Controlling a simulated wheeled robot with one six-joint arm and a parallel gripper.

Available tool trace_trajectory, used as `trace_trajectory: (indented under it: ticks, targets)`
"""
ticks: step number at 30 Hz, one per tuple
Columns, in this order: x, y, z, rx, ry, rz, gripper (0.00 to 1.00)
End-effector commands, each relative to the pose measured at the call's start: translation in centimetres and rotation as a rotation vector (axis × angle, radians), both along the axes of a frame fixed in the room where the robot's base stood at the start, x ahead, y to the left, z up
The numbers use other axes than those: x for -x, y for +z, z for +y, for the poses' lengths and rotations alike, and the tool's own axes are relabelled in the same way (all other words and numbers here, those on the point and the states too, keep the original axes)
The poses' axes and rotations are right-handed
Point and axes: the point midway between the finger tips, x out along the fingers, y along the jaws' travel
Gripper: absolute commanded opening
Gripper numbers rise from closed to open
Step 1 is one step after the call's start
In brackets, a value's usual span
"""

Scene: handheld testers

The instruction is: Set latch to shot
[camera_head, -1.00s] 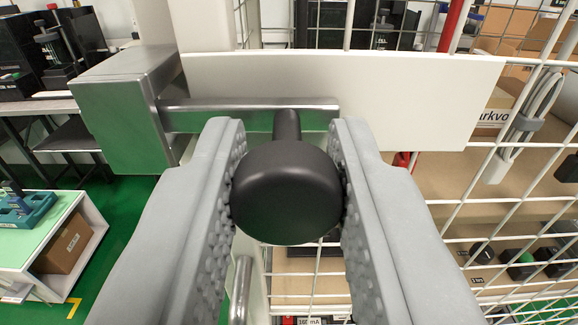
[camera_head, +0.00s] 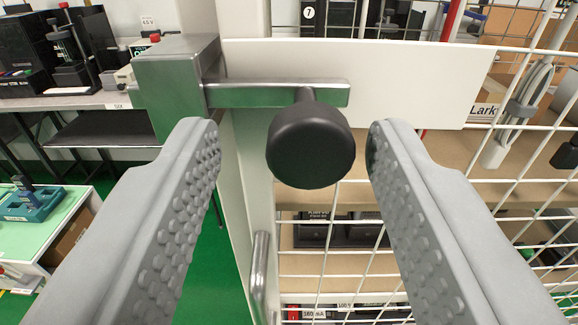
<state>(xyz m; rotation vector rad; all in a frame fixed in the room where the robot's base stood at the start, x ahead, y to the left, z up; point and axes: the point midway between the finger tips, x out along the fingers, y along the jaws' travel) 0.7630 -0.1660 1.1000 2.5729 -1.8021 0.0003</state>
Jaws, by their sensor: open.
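The latch has a steel bolt bar (camera_head: 265,94) with a black round knob (camera_head: 311,145) on its right part. The bar comes out of a square steel housing (camera_head: 163,88) on the left and lies across a white plate (camera_head: 400,80). My gripper (camera_head: 294,148) is open, with one finger on each side of the knob. A gap shows on both sides, wider on the left, so neither finger touches the knob. Whether the bar enters a keeper behind the housing is hidden.
A white wire-mesh panel (camera_head: 345,230) stands on the right, with shelves behind it. A vertical steel pull handle (camera_head: 259,275) is on the white door edge below the latch. Workbenches with testers (camera_head: 75,60) stand at the back left, over green floor.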

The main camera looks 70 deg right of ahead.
Motion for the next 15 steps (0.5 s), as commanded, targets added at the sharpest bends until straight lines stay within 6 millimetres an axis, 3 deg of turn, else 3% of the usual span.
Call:
trace_trajectory:
  ticks: [15]
  targets:
    - [3.4, 0.0, 9.6, -0.001, 0.004, 0.000, 0.45]
